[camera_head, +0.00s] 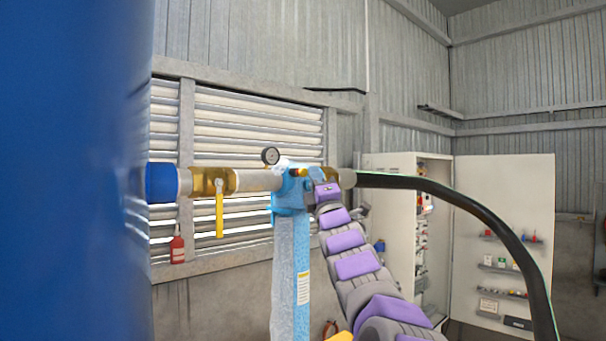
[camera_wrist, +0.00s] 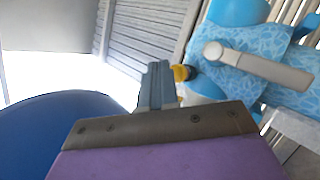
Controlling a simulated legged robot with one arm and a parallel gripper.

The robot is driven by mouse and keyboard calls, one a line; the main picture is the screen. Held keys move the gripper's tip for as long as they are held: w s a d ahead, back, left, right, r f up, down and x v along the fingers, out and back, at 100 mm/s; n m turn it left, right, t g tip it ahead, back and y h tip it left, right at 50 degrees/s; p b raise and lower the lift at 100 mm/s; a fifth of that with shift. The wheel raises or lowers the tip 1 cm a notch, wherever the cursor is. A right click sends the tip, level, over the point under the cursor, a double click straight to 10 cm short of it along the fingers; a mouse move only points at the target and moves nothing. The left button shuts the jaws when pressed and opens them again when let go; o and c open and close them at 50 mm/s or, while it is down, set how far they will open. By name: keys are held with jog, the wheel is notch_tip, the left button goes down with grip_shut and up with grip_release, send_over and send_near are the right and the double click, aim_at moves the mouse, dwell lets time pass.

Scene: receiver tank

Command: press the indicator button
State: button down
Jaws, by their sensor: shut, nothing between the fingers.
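A light-blue filter housing (camera_head: 291,195) sits in the pipe line in the head view; its blue patterned surface fills the upper right of the wrist view (camera_wrist: 245,75). A small yellow and red part (camera_head: 298,172), which looks like the indicator button, is on its top; a yellow knob with a dark end (camera_wrist: 183,73) shows in the wrist view. My gripper (camera_wrist: 158,70) is shut and empty, its fingertips just left of the yellow knob in that view. Whether they touch it I cannot tell. In the head view my purple and grey arm reaches the housing and partly hides it.
A round gauge (camera_head: 270,155) stands above the pipe. A yellow valve handle (camera_head: 220,208) hangs from the pipe. A blue tank (camera_head: 75,170) fills the left. A black hose (camera_head: 470,205) curves down at the right, before an open white cabinet (camera_head: 510,225).

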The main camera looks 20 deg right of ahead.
jog(key=shift+w, duration=0.15)
dwell(0.5)
jog(key=shift+w, duration=0.3)
jog(key=shift+w+a, duration=0.15)
jog(key=shift+w, duration=0.15)
dwell(0.8)
jog(key=shift+s+b, duration=0.1)
jog(key=shift+b, duration=0.25)
jog(key=shift+s+d+b, duration=0.2)
jog(key=shift+s+b, duration=0.3)
jog(key=shift+s, duration=0.1)
jog(key=s, duration=0.1)
jog(key=s+d+b, duration=0.1)
jog(key=s, duration=0.1)
jog(key=s+b, duration=0.1)
jog(key=shift+s+d, duration=0.35)
